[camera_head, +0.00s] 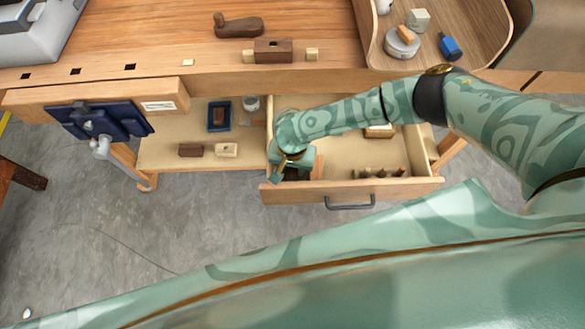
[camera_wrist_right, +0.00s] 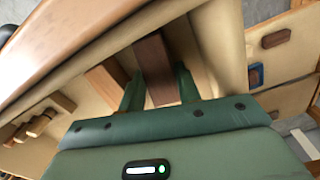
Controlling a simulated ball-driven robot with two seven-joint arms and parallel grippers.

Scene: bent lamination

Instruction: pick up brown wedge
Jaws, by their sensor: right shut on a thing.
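The brown wedge (camera_wrist_right: 155,65) is a dark brown piece standing between the two green fingers of my right gripper (camera_wrist_right: 158,90) in the right wrist view. The gripper is shut on it. In the head view my right gripper (camera_head: 286,170) is down inside the left end of the open drawer, and the hand hides most of the wedge. Another brown block (camera_head: 318,166) lies just right of the gripper; a lighter brown block (camera_wrist_right: 107,82) shows left of the fingers in the wrist view. My left gripper is not in view.
The drawer front (camera_head: 400,188) and side walls surround the hand closely. Several small pegs (camera_head: 380,172) and a pale block (camera_head: 378,132) are in the drawer. On the shelf to the left are a blue tray (camera_head: 210,126), a brown block (camera_head: 190,150) and a light block (camera_head: 226,149). The benchtop (camera_head: 160,40) overhangs behind.

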